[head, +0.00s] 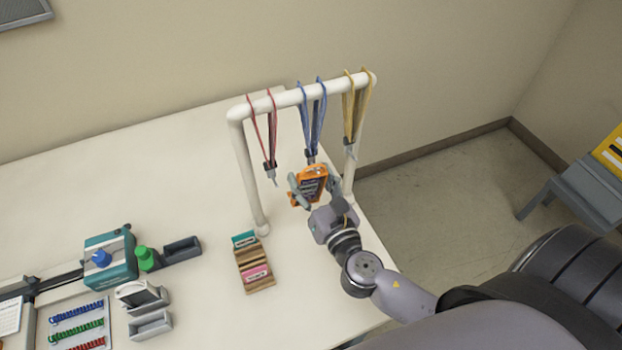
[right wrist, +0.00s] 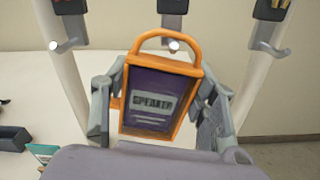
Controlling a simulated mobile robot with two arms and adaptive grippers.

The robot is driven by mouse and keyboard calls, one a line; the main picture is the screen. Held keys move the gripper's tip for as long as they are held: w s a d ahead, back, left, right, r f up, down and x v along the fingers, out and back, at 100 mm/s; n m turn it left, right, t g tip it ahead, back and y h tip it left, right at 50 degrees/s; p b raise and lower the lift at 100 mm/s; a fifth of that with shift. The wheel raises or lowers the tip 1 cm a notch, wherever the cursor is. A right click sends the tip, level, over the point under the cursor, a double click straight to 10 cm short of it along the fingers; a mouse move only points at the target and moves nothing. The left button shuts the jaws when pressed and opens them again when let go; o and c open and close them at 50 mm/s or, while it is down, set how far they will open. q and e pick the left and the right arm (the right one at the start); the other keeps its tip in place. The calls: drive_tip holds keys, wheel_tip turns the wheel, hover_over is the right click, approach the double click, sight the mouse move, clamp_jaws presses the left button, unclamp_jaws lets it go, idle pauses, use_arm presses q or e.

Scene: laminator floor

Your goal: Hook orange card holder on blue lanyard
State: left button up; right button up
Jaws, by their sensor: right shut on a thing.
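The orange card holder (head: 309,186) is held in my right gripper (head: 316,195), whose fingers close on its two sides. In the right wrist view the holder (right wrist: 160,100) stands upright with a loop at its top and a purple card reading "SPEAKER". The blue lanyard (head: 313,115) hangs from the white rack's bar, with its clip just above the holder. In the right wrist view a hook (right wrist: 173,45) shows close to the top of the holder's loop; I cannot tell whether they touch. My left gripper is not in view.
Red (head: 270,140) and yellow (head: 355,105) lanyards hang on either side along the white rack (head: 240,160). A wooden card stand (head: 258,283) with cards is left of my arm. A teal device (head: 110,258) and small trays are further left on the table.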

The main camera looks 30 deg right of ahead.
drive_tip(key=o, duration=1.2)
drive_tip(key=shift+s+r, duration=0.2)
drive_tip(key=shift+s, duration=0.3)
drive_tip(key=s+n+b, duration=0.1)
drive_tip(key=s, duration=0.1)
drive_tip(key=s+a+n+b, duration=0.1)
drive_tip(key=s, duration=0.2)
drive_tip(key=s+r+y+b, duration=0.1)
drive_tip(key=s, duration=0.2)
drive_tip(key=shift+s+a+r+n+b, duration=0.1)
drive_tip(key=shift+a+n+b, duration=0.2)
drive_tip(key=shift+a+n, duration=0.1)
